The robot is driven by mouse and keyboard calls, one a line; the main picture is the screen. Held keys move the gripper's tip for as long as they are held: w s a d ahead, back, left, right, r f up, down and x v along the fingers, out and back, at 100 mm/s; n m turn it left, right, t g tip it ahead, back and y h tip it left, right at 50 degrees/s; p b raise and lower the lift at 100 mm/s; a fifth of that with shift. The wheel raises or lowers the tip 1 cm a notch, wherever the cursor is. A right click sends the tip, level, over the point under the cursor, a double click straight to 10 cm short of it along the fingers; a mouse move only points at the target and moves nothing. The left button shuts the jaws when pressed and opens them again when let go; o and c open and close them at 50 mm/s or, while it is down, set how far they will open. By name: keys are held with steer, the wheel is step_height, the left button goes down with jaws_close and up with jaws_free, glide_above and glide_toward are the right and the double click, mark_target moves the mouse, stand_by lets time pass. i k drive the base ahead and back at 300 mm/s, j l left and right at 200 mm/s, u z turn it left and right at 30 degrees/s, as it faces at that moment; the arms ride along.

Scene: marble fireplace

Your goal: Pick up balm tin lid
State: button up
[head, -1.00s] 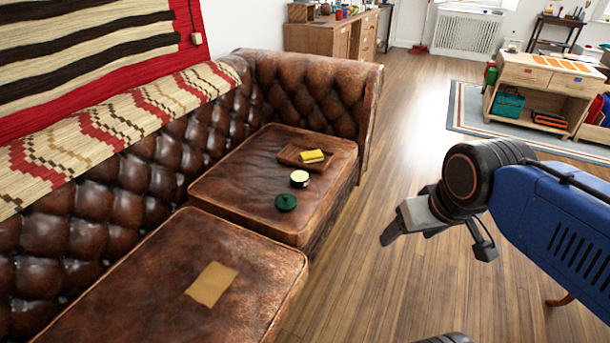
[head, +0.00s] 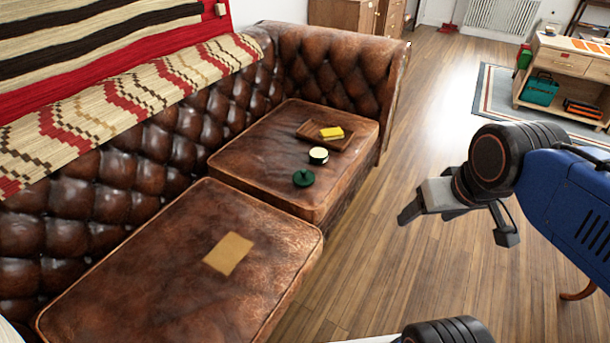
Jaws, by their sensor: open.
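The balm tin lid (head: 303,178) is a dark green disc with a small raised knob. It lies on the far seat cushion (head: 245,160) of the brown leather sofa, near the cushion's front edge. The balm tin (head: 318,156), dark green with a pale cream top, stands just behind it, apart from the lid. My gripper (head: 458,226) is at the right, over the wooden floor, well clear of the sofa. Its jaws are apart with nothing between them.
A brown tray (head: 312,137) holding a yellow object (head: 332,133) lies behind the tin. A tan square (head: 228,253) lies on the near cushion. The tufted backrest stands at the left. Open floor (head: 400,270) lies beside the sofa. A wooden shelf unit (head: 565,62) stands farther back.

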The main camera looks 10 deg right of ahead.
mark_target(303, 178)
steer(key=i+l+u, duration=0.3)
steer(key=i+l, duration=0.4)
